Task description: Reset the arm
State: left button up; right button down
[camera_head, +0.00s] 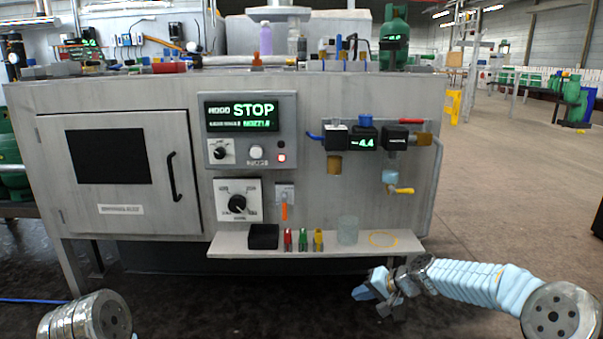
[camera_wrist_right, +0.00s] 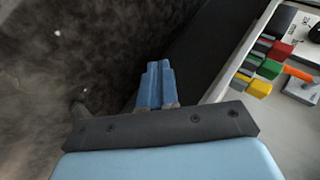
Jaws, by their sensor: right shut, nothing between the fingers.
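My right arm comes in from the right in the head view, and its gripper (camera_head: 366,287) is in front of and below the shelf's right part. In the right wrist view its blue fingers (camera_wrist_right: 155,85) are together with nothing between them, over the dark floor. The shelf items are apart from it, to the right in that view. My left arm shows only as a rounded metal link at the lower left of the head view. My left gripper is not in view.
A grey machine has a door (camera_head: 120,172), a STOP display (camera_head: 242,115) and valves. Its shelf (camera_head: 225,243) holds a black box (camera_head: 264,237), red, green and yellow pieces (camera_head: 303,239) and a clear cylinder (camera_head: 347,230) beside a yellow ring mark. Open floor lies to the right.

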jog(key=s+a+f+g+h, duration=0.1)
jog(key=s+a+f, duration=0.1)
jog(key=s+f, duration=0.6)
jog(key=s+a+f+g+h, duration=0.1)
jog(key=s+f+g, duration=0.1)
jog(key=s+f, duration=0.6)
jog(key=s+f+n+g+h, duration=0.1)
jog(key=s+f, duration=0.4)
jog(key=s, duration=0.4)
jog(key=s+f+n+g+h, duration=0.1)
jog(key=s+f, duration=0.4)
jog(key=s, duration=0.3)
jog(key=s+a+r+p, duration=0.1)
jog(key=s+r+p, duration=0.2)
jog(key=r+p, duration=1.1)
jog(key=shift+s+a+r+y+p, duration=0.2)
jog(key=shift+a+r+y+p, duration=0.1)
jog(key=shift+p, duration=0.45)
